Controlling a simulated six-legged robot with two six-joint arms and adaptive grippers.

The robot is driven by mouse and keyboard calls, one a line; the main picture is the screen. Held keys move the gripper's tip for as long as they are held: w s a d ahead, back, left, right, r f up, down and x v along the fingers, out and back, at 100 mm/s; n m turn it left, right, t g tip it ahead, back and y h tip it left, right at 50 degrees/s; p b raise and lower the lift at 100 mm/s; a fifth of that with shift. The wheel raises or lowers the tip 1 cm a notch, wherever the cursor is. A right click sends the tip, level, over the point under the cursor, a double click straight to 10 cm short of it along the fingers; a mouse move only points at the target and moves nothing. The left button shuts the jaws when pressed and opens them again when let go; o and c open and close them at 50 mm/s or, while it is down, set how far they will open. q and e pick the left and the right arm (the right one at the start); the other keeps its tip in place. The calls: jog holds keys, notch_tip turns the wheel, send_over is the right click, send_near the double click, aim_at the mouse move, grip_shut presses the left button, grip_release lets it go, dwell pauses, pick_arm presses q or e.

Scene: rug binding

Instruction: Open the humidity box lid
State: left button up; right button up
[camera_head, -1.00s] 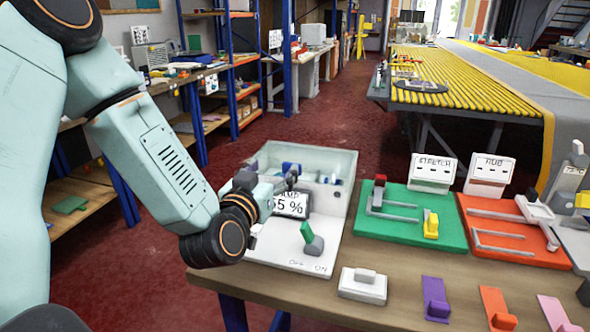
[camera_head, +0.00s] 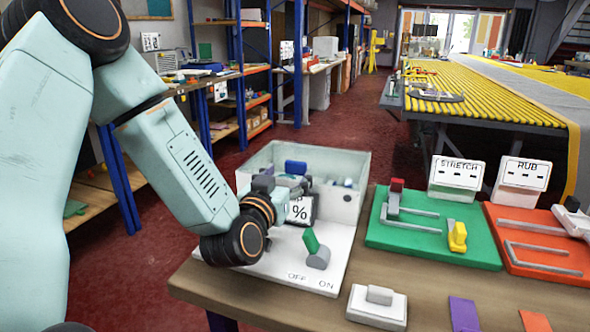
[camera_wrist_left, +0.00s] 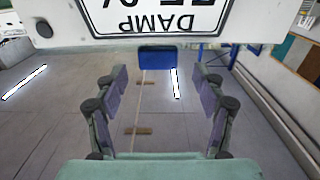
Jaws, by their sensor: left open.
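The white humidity box (camera_head: 345,205) stands at the left end of the bench. Its display plate (camera_head: 301,211) is mostly hidden by my left gripper, leaving a "%" sign. In the wrist view the display plate (camera_wrist_left: 155,17) reads "DAMP" upside down. A blue block (camera_head: 295,167), which looks like the lid's handle, shows at the box top; in the wrist view the blue block (camera_wrist_left: 157,59) appears between and beyond my fingers. My left gripper (camera_head: 284,184) is open and empty in front of the box; its spread fingers (camera_wrist_left: 162,88) do not touch the block. My right gripper is not seen.
A green-handled OFF/ON switch (camera_head: 315,250) sits on the white base below the gripper. A white block (camera_head: 377,305) is at the front edge. The red floor left of the bench is clear.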

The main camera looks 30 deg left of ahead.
aim_at(295, 169)
pick_arm(q)
jog(key=x, duration=0.4)
jog(key=shift+w+d+f+b, duration=0.2)
jog(key=shift+w+f+b, duration=0.05)
jog(key=shift+f+b, duration=0.05)
jog(key=shift+a+r, duration=0.2)
jog(key=shift+r, duration=0.05)
jog(key=shift+w+d+f, duration=0.1)
jog(key=shift+w+f, duration=0.05)
jog(key=shift+w, duration=0.2)
jog(key=shift+c, duration=0.6)
jog(key=shift+s, duration=0.2)
jog(key=c, duration=0.4)
grip_shut()
